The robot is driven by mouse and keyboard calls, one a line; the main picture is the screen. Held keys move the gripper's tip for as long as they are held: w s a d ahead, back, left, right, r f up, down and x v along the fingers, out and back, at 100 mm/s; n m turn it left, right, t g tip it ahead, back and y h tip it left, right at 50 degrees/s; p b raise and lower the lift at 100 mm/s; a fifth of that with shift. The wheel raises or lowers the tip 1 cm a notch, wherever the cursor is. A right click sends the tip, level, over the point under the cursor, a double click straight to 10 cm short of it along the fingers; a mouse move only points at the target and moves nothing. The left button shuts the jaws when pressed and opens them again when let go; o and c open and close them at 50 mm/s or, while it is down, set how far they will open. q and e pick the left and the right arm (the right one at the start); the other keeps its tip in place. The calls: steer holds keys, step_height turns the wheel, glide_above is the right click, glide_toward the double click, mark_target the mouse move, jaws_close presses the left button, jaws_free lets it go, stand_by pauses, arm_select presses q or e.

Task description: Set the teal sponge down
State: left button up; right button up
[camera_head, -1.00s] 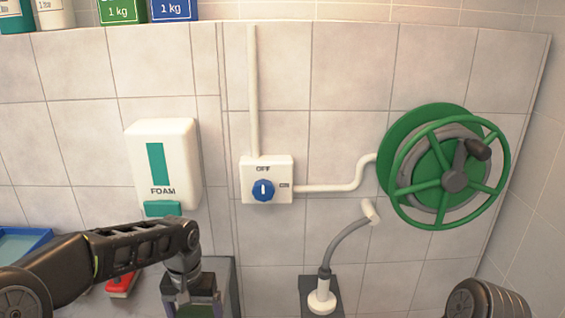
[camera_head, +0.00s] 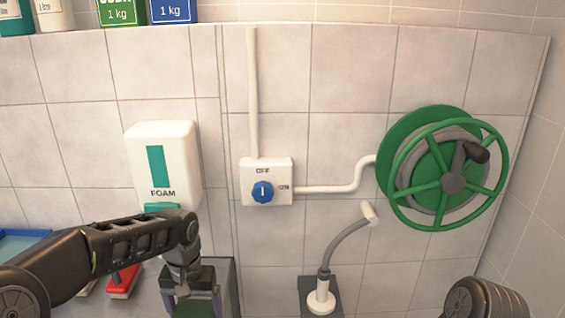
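My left gripper (camera_head: 194,304) points down at the bottom edge of the head view, in front of a grey box. A dull green patch shows at its fingers, but I cannot tell whether this is the teal sponge held there or something behind. The fingertips are cut off or too dark to read. I see no other thing that is clearly the teal sponge. My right gripper is out of view; only a dark part of my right arm shows at the bottom right.
The grey box (camera_head: 229,285) stands against the tiled wall. A red-topped brush (camera_head: 123,281) and a blue tray (camera_head: 22,240) lie left of it. A foam dispenser (camera_head: 163,160), a switch (camera_head: 264,190), a green hose reel (camera_head: 445,170) and a bent grey spout (camera_head: 340,248) are at the wall.

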mark_target(195, 310)
arm_select(q)
step_height(195, 310, down, 2)
steer(key=shift+f, duration=0.25)
steer(key=shift+r, duration=0.1)
step_height(195, 310, up, 7)
steer(key=p, duration=0.3)
steer(key=shift+r, duration=0.1)
step_height(195, 310, down, 8)
steer(key=b, duration=0.3)
steer(key=shift+r, duration=0.25)
steer(key=shift+r, duration=0.15)
